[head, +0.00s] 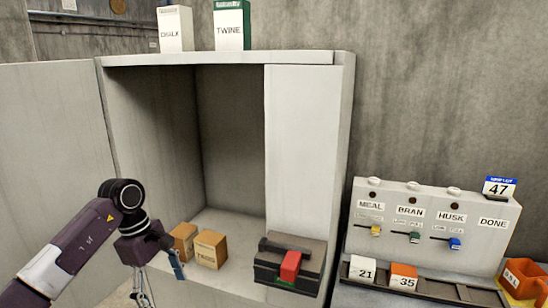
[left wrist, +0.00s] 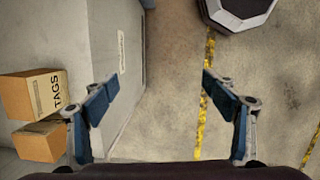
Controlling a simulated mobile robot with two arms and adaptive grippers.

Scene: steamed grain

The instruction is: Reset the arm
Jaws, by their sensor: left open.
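My left arm comes in from the lower left in the head view, in front of an open grey cabinet (head: 300,150). My left gripper (head: 158,282) hangs down from the wrist at the left of the two tan boxes. In the left wrist view the left gripper (left wrist: 160,86) has its two blue-padded fingers spread wide with nothing between them. Bare concrete floor (left wrist: 170,50) shows beyond the fingers. My right gripper is in neither view.
The tan boxes, one marked TAGS (head: 210,250), and a dark toolbox with a red latch (head: 290,268) sit on the cabinet's bottom. CHALK (head: 174,30) and TWINE (head: 229,28) cartons stand on top. A labelled lever panel (head: 430,225) stands at right.

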